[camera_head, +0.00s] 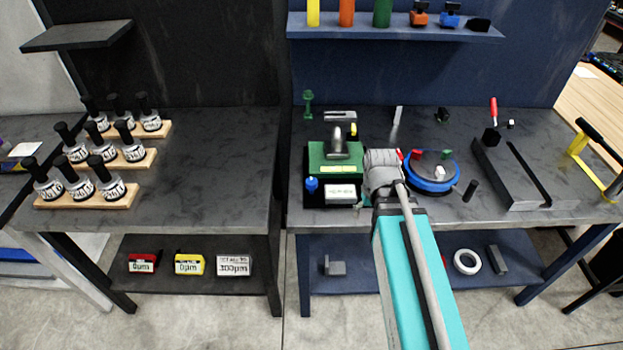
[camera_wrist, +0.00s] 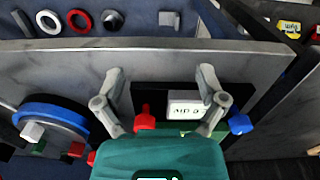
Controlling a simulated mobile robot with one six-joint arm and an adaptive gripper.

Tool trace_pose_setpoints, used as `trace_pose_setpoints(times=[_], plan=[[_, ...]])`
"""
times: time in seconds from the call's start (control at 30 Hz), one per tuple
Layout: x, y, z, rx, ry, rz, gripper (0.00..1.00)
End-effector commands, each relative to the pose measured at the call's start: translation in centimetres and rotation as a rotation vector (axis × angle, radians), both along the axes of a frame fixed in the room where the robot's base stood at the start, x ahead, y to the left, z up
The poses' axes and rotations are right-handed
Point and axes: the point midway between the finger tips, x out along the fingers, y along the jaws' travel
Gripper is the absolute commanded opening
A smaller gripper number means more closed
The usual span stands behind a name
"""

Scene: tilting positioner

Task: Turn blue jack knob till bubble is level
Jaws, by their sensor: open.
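The tilting positioner (camera_head: 316,150) is a green block on a dark base at the left of the blue bench. Its blue jack knob (camera_head: 311,184) is at its front left corner. In the wrist view the blue knob (camera_wrist: 239,123) lies just right of the right finger, outside the jaws. A red knob (camera_wrist: 145,118) and a white label plate (camera_wrist: 187,104) show between the fingers. My gripper (camera_wrist: 165,75) is open and empty, over the positioner's front edge. I cannot make out the bubble or its position in either view.
A blue round turntable (camera_head: 432,187) stands right of the positioner, close to my wrist. A dark cylinder (camera_head: 470,190) and a grey slotted block (camera_head: 520,175) lie farther right. A shelf (camera_head: 395,28) hangs behind. The bench's front edge (camera_wrist: 70,48) runs near the gripper.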

Motion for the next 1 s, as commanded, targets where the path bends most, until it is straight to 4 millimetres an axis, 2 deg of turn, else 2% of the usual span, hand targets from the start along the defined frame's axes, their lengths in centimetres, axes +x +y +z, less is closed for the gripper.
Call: trace_pose_setpoints(times=[0.03,0.17,0.3,0.5,0.7,0.8,1.0], plan=[[1.5,0.9,1.3,0.000,0.000,0.039,0.91],[4.7,3.4,3.6,0.000,0.000,0.168,0.91],[8.3,7.0,6.2,0.000,-0.001,0.333,0.91],[12.6,12.3,9.4,0.001,0.000,0.553,0.91],[14.6,15.5,10.9,0.001,0.000,0.685,0.91],[14.9,16.2,11.1,0.001,0.000,0.712,0.91],[14.8,16.3,11.0,0.001,0.000,0.717,0.91]])
